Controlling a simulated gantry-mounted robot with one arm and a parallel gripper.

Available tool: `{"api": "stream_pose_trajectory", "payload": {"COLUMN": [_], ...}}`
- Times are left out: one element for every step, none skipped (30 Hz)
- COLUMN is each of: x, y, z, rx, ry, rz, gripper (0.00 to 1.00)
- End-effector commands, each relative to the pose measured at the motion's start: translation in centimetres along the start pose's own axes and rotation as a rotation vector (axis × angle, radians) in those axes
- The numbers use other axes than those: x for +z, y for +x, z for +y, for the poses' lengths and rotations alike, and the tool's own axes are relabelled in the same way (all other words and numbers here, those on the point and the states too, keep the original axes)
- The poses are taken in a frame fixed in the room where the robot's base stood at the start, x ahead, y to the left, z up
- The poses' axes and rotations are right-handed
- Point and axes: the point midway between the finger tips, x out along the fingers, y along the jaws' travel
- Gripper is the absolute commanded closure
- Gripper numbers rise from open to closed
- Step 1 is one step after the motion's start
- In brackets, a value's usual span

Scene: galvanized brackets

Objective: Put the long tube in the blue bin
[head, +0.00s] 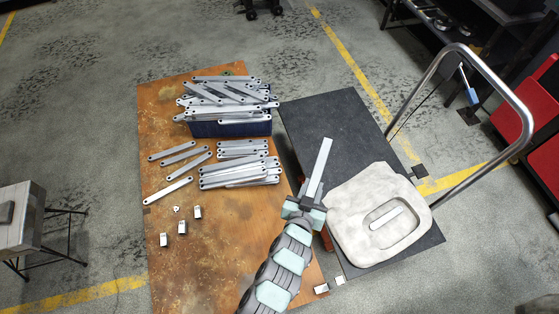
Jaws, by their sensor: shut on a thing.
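A long pale grey tube (321,163) points up and away from my gripper (309,195) in the head view. My gripper is shut on the tube near its lower end. It is over the gap between the brown table and the dark cart platform. The blue bin (230,129) stands on the far part of the table, up and left of my gripper. Galvanized brackets (225,92) are heaped in it above its rim and hide its inside. The tube is apart from the bin.
More brackets (240,172) lie stacked in front of the bin on the rusty brown table (215,265), with several loose ones left. Small metal pieces (181,228) lie nearer. A pale moulded block (355,235) sits on the dark cart (335,115), which has a tall metal handle (510,92).

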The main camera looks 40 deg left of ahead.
Motion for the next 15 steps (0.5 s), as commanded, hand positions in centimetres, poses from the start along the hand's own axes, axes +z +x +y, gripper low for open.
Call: {"api": "stream_pose_trajectory", "payload": {"x": [3.3, 4.3, 5.8, 6.9, 8.0, 9.5, 10.7, 11.8, 13.2, 14.3, 15.5, 17.1, 18.3, 19.5, 21.1], "y": [1.9, 2.4, 3.1, 3.6, 4.1, 4.7, 5.1, 5.5, 6.0, 6.2, 6.5, 6.8, 7.0, 7.2, 7.4], "z": [-2.4, -3.7, -5.4, -6.6, -8.0, -9.7, -11.0, -12.3, -14.1, -15.4, -16.7, -18.5, -19.9, -21.2, -22.9], "rx": [-0.041, -0.062, -0.090, -0.111, -0.133, -0.161, -0.182, -0.203, -0.231, -0.252, -0.273, -0.303, -0.325, -0.347, -0.375], "ry": [-0.017, -0.026, -0.038, -0.047, -0.056, -0.068, -0.077, -0.086, -0.098, -0.107, -0.116, -0.128, -0.137, -0.146, -0.158], "rz": [0.003, 0.003, 0.003, 0.002, 0.001, 0.000, 0.000, 0.001, 0.002, 0.003, 0.003, 0.002, 0.001, 0.000, 0.000], "gripper": [1.00, 1.00, 1.00, 1.00, 1.00, 1.00, 1.00, 1.00, 1.00, 1.00, 1.00, 1.00, 1.00, 1.00, 1.00]}}
